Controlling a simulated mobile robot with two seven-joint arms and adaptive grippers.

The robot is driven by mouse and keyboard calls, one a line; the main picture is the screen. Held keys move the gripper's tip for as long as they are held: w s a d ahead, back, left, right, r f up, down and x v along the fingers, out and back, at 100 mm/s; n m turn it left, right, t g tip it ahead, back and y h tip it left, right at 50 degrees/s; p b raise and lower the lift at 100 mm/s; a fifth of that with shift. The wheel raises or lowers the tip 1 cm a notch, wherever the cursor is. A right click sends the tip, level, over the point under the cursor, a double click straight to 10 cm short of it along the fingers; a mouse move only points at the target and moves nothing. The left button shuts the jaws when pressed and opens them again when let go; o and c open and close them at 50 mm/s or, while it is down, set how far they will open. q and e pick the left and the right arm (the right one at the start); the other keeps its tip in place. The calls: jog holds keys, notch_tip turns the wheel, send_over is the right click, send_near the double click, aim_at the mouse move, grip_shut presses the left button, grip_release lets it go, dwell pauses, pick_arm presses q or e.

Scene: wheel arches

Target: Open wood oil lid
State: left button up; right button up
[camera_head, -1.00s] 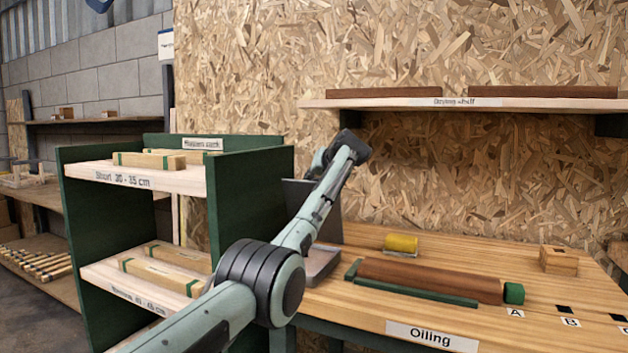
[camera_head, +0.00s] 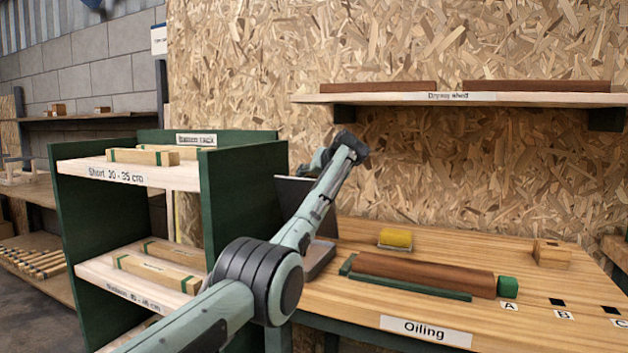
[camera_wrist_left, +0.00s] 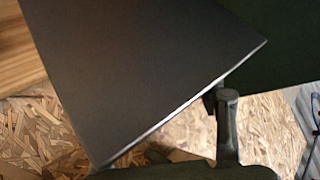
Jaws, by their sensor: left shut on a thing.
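The wood oil lid is a flat dark plate (camera_head: 289,194) standing steeply tilted at the left end of the oiling bench, partly hidden behind my left arm. Below it is a grey metal tray (camera_head: 318,262), also partly covered by my arm. In the left wrist view the lid (camera_wrist_left: 130,75) fills much of the picture, with a bright lower edge. My left gripper (camera_wrist_left: 215,105) is shut on the lid near that edge. In the head view the fingers are hidden. My right gripper is not in view.
A green-sided batten rack (camera_head: 240,200) stands close to the left of the lid. On the bench are a yellow roller (camera_head: 395,238), a brown batten (camera_head: 425,273) in a green holder and a small wooden block (camera_head: 552,253). A drying shelf (camera_head: 450,98) hangs above.

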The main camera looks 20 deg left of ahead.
pick_arm(q)
jog(key=s+d+r+p, duration=0.2)
jog(key=d+r, duration=0.3)
jog(key=r, duration=0.1)
jog(key=shift+s+d+r, duration=0.25)
jog(key=shift+r, duration=0.05)
dwell(0.6)
dwell(0.3)
jog(key=v, duration=1.2)
